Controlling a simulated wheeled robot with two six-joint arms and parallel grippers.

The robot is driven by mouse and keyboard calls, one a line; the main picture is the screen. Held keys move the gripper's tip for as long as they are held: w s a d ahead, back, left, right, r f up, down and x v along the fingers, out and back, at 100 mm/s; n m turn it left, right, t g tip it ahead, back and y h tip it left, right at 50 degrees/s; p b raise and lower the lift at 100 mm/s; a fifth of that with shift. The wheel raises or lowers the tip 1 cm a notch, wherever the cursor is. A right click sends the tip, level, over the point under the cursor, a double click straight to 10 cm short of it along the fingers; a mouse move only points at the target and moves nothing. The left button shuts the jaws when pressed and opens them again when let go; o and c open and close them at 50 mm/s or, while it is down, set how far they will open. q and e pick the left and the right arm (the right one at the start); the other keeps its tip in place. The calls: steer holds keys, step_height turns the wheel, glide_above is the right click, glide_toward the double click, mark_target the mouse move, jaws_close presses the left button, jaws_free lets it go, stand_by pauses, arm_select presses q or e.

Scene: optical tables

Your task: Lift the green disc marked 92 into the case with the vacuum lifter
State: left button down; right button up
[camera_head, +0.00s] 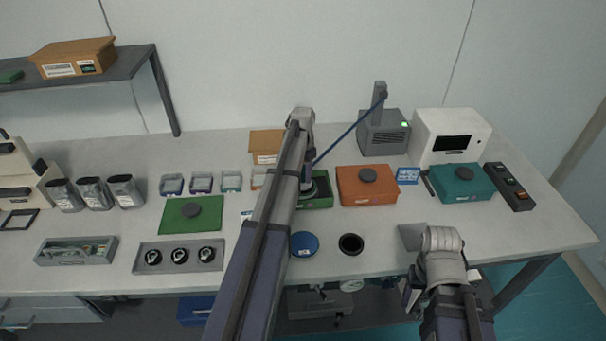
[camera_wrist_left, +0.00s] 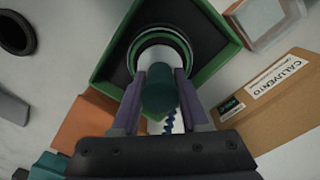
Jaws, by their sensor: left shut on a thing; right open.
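My left gripper (camera_head: 306,184) is shut on the dark green upright handle of the vacuum lifter (camera_wrist_left: 159,92), seen between its fingers in the left wrist view. A blue hose (camera_head: 347,131) runs from it to the grey pump unit (camera_head: 383,131). Below the handle a round, green-rimmed disc (camera_wrist_left: 187,42) shows over the dark inside of the green open case (camera_wrist_left: 222,30); I cannot tell whether it rests there or hangs just above. Its number is not readable. The case (camera_head: 325,204) is partly hidden by my left arm in the head view. My right gripper (camera_head: 411,289) is open and empty by the front edge.
A blue disc (camera_head: 304,244) and a black ring (camera_head: 350,244) lie in front. Orange (camera_head: 368,192) and teal (camera_head: 461,190) closed cases stand to the right. A green lid-like block (camera_head: 180,222) and a grey tray (camera_head: 180,268) lie left. A cardboard box (camera_head: 266,142) stands behind.

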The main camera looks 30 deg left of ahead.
arm_select(q)
steer(key=shift+f+b, duration=0.35)
steer(key=shift+b, duration=0.05)
stand_by(0.9)
steer(key=shift+c, duration=1.7)
jaws_free()
step_height(320, 180, up, 8)
steer(key=p, duration=0.8)
steer(key=shift+f, duration=0.1)
steer(key=s+d+f+b, duration=0.1)
steer(key=s+d, duration=0.4)
steer(key=d, duration=0.5)
steer(key=s+d+f+b, duration=0.1)
steer(key=s+d, duration=0.4)
steer(key=d, duration=0.5)
steer(key=s+d+f+m+y+b, duration=0.1)
steer(key=s+d, duration=1.3)
steer(key=s, duration=0.2)
steer(key=shift+f+m+b, duration=0.2)
steer(key=shift+m+b, duration=0.1)
steer(key=shift+b, duration=0.05)
